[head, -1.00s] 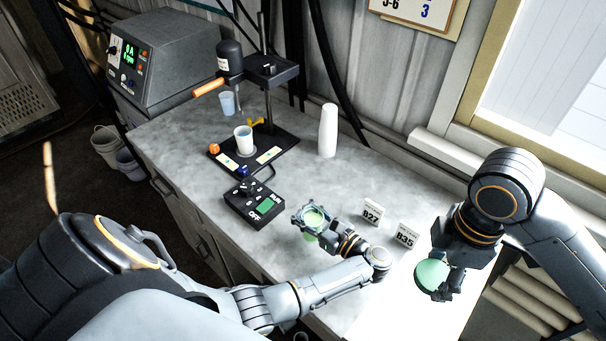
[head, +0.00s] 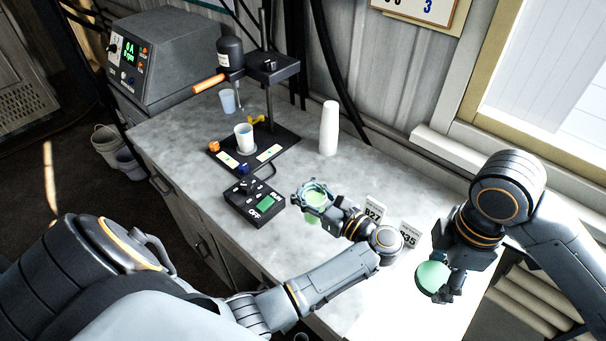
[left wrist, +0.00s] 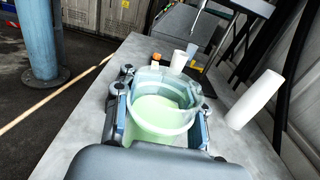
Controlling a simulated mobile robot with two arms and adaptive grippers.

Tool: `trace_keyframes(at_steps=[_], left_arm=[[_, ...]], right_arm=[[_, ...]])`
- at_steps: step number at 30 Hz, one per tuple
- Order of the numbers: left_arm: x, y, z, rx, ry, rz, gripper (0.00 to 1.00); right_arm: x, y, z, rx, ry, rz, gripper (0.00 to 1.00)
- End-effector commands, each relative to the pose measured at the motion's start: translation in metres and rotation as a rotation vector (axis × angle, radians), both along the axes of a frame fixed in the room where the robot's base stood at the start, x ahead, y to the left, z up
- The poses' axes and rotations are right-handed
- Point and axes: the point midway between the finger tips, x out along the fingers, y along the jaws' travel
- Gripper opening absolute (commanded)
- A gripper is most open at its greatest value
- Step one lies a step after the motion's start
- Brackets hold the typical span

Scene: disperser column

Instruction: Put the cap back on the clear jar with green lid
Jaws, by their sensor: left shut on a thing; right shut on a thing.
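The clear jar (head: 312,216) holds pale green contents and has no lid on it. My left gripper (head: 313,196) is shut around the jar near its rim, at the middle of the bench. In the left wrist view the open jar (left wrist: 160,118) sits between the two fingers (left wrist: 158,100), its mouth facing up. The round green lid (head: 432,275) is in my right gripper (head: 445,286), over the front right part of the bench, well apart from the jar. Part of the lid is hidden by the fingers.
A black control box (head: 254,203) stands left of the jar. Behind it is a stand with a mixer (head: 231,55) and a white cup (head: 244,137). A stack of white cups (head: 329,128) stands at the back. Label cards (head: 374,209) stand right of the jar, close to my left wrist.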

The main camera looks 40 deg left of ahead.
Motion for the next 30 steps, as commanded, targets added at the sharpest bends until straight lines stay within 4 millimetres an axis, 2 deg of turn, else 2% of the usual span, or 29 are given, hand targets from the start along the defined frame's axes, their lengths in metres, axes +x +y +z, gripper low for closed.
trace_keyframes(at_steps=[20, 23, 26, 30], left_arm=[[0.000, 0.003, -0.002, 0.001, -0.001, -0.017, 0.00], [-0.001, 0.009, -0.007, 0.003, 0.001, -0.072, 0.00], [-0.002, 0.018, -0.014, 0.004, 0.001, -0.181, 0.00], [-0.004, 0.020, -0.020, 0.005, 0.002, -0.400, 0.00]], right_arm=[[0.001, -0.003, -0.002, 0.000, 0.000, -0.029, 0.47], [0.002, -0.014, -0.008, 0.001, 0.000, -0.122, 0.47], [0.002, -0.031, -0.018, 0.002, 0.000, -0.294, 0.47], [0.002, -0.064, -0.033, 0.004, 0.000, -0.616, 0.47]])
